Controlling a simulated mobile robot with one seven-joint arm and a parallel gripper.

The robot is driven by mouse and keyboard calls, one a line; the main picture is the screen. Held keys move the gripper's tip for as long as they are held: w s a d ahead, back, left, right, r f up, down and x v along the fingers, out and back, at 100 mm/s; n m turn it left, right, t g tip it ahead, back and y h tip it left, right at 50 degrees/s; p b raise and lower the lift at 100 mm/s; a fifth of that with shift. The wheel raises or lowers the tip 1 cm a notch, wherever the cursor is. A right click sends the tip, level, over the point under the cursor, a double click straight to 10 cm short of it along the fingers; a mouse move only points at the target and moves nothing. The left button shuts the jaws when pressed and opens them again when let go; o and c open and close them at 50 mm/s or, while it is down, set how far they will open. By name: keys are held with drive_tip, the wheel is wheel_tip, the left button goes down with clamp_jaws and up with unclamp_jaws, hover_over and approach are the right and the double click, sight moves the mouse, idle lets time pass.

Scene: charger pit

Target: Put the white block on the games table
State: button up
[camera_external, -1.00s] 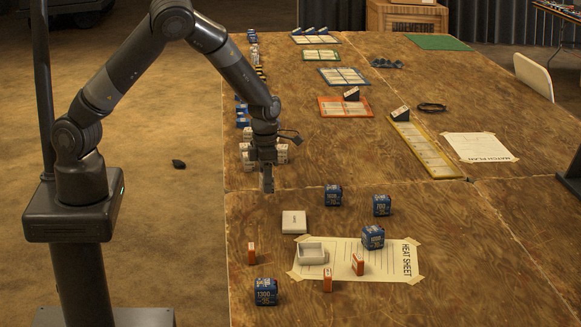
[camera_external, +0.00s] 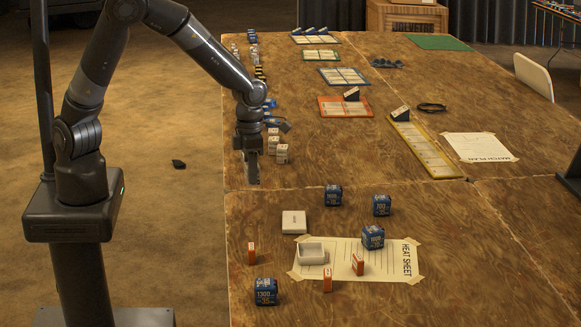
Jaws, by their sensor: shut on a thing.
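My gripper (camera_external: 252,178) is low over the left edge of the wooden table, fingers down. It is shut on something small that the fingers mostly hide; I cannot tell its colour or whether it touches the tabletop. Small white blocks with labels (camera_external: 282,154) stand just right of the gripper. A flat white box-like piece (camera_external: 293,222) lies nearer the camera, apart from the gripper. I cannot tell which white piece is the task's block. A table with coloured rods (camera_external: 560,10), possibly the games table, shows partly at the top right.
Coloured grid boards (camera_external: 344,106) lie farther back. A white chair (camera_external: 533,75) stands at the right.

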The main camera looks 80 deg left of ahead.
drive_tip(key=w+a+m, duration=0.1)
drive_tip(key=w+a, duration=0.2)
drive_tip(key=a, duration=1)
drive_tip(key=w+a, duration=0.3)
drive_tip(key=a, duration=1)
drive_tip(key=shift+m, duration=0.3)
drive_tip(key=s+a+f, duration=0.2)
drive_tip(key=a, duration=0.6)
drive_tip(key=s+a+f, duration=0.2)
drive_tip(key=a, duration=0.7)
drive_tip(key=s+a+f, duration=0.2)
drive_tip(key=a, duration=0.7)
drive_tip(key=shift+s+f, duration=0.25)
drive_tip(key=shift+f, duration=0.05)
drive_tip(key=shift+a+f, duration=0.15)
drive_tip(key=shift+f, duration=1.95)
drive_tip(key=shift+f, duration=0.1)
drive_tip(key=o, duration=1)
drive_tip(key=shift+c, duration=0.2)
